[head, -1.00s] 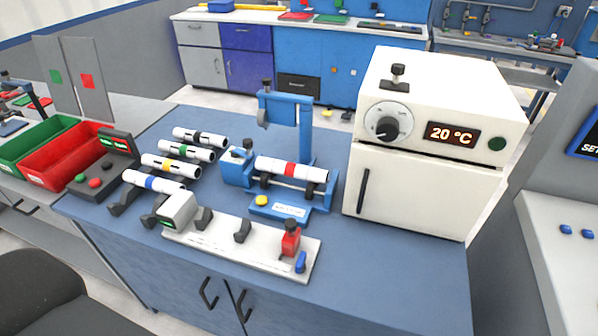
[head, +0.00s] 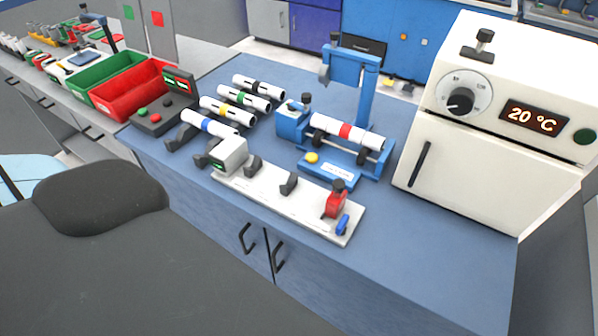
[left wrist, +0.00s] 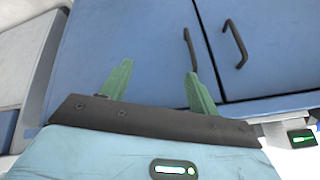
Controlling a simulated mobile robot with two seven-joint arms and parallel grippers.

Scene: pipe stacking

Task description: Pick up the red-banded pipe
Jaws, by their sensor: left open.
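The red-banded pipe (head: 347,131) is white with a red band round its middle. It lies across the rollers of a blue fixture (head: 375,168) on the blue bench, under the fixture's upright arm. My left gripper (left wrist: 160,69) shows in the left wrist view with two green fingers spread apart and nothing between them. It faces blue cabinet doors with black handles, and the pipe is not in that view. The left gripper's fingers do not show in the head view. My right gripper is in neither view.
Pipes with black, green, yellow and blue (head: 209,124) bands rest on a rack left of the fixture. A white fixture (head: 290,203) with a red clamp (head: 336,200) stands in front. A white oven (head: 480,150) stands at right. Red (head: 125,100) and green bins stand at left.

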